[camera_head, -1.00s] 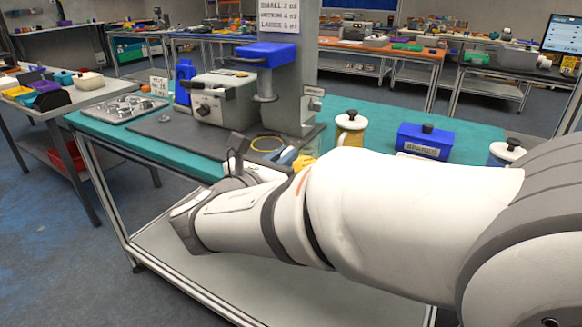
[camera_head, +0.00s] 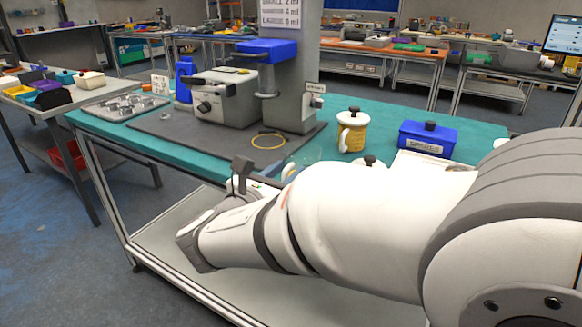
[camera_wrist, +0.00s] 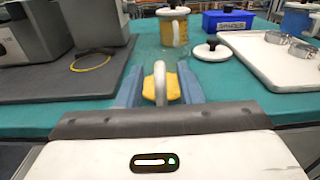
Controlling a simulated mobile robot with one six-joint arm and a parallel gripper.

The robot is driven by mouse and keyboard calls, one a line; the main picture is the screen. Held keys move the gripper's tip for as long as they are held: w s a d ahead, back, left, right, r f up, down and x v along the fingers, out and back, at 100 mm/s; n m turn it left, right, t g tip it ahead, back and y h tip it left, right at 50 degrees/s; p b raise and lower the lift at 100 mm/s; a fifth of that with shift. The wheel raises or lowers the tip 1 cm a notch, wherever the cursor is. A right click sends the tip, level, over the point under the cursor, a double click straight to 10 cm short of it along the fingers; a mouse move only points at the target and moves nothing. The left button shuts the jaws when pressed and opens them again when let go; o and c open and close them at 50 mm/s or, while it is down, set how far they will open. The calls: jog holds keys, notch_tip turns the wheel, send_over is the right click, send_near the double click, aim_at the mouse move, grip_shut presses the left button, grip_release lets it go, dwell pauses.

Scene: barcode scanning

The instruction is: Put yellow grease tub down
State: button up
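In the wrist view, a yellow tub (camera_wrist: 173,89) with a pale, looped handle (camera_wrist: 160,72) sits between the blue fingers of my gripper (camera_wrist: 162,88). The fingers appear to press its sides, with the handle facing me. Its upper part looks clear, like glass, with no lid on it. Whether its base touches the teal bench (camera_wrist: 40,118) cannot be told. In the head view my arm hides the gripper and most of the tub. A white lid with a black knob (camera_wrist: 212,51) lies right of and beyond the tub.
A lidded yellow jar (camera_head: 352,131) stands behind the tub, with a blue spares box (camera_head: 427,139) to its right. A white tray (camera_wrist: 268,62) with metal rings is on the right. A grey mat (camera_head: 215,138) with a yellow ring (camera_head: 269,141) and a machine is on the left.

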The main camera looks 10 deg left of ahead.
jog(key=shift+s+a+r, duration=0.1)
jog(key=shift+r, duration=0.1)
jog(key=p+v, duration=0.2)
jog(key=v, duration=1)
jog(key=shift+f, duration=0.1)
jog(key=w+d+m+g+h+p, duration=0.3)
jog(key=d+m+g+p, duration=0.7)
jog(key=d, duration=1.2)
jog(key=s+d+r+m+g+y+p, duration=0.2)
jog(key=s+d+r+m+y+p, duration=0.1)
jog(key=m, duration=0.8)
jog(key=s+d+r+m+g+y+p, duration=0.2)
jog(key=s+d+r+m+y+p, duration=0.1)
jog(key=m, duration=0.8)
jog(key=s+d+y+p, duration=0.1)
jog(key=d+y+p, duration=0.1)
jog(key=shift+d+y+p, duration=0.4)
